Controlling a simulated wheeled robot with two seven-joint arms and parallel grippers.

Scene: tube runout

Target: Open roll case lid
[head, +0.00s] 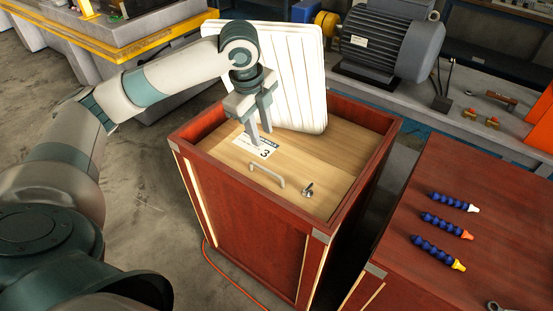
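The roll case (244,230) is a dark red wooden box standing on the floor in the middle of the head view. A white ribbed padded panel (300,72), likely its lid, stands nearly upright at the case's back edge. Inside the rim is a light wood board (325,158) with a metal handle (267,180), a small latch (308,190) and a label with a 3 (262,148). My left gripper (261,135) points down over the label, in front of the white panel. Its fingers are apart with nothing visible between them. My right gripper is out of view.
A second red wooden top (490,215) at the right bears several blue segmented hoses with coloured tips (441,225). A grey motor (390,40) sits on a bench behind. An orange cable (232,283) lies on the floor. Open concrete floor is at the left.

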